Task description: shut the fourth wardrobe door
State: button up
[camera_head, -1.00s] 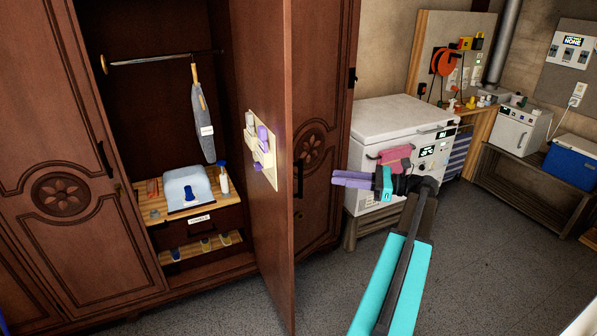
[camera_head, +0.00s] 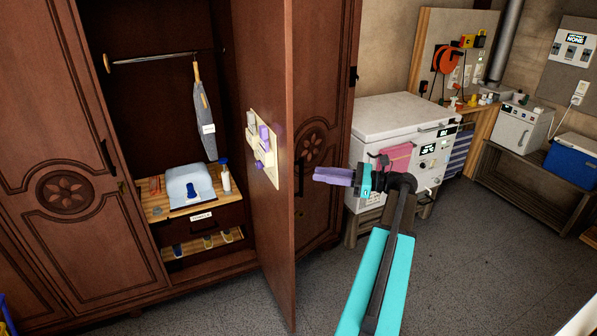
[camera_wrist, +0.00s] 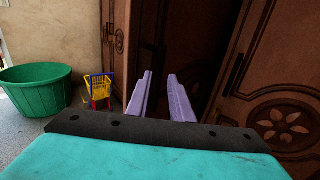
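My gripper (camera_head: 317,175) points left, just right of this door's edge in the picture, with no clear contact. In the wrist view my gripper (camera_wrist: 160,75) shows two purple fingers apart with nothing between them. Carved wardrobe panels (camera_wrist: 285,125) show at the right there.
A pale holder (camera_head: 262,148) hangs on the door's inner face. A white chest freezer (camera_head: 400,115) stands right. A green tub (camera_wrist: 35,90) and yellow-blue cart (camera_wrist: 99,88) stand left.

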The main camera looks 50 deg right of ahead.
jog(key=shift+p+x, duration=0.85)
jog(key=shift+x, duration=2.95)
grip_shut()
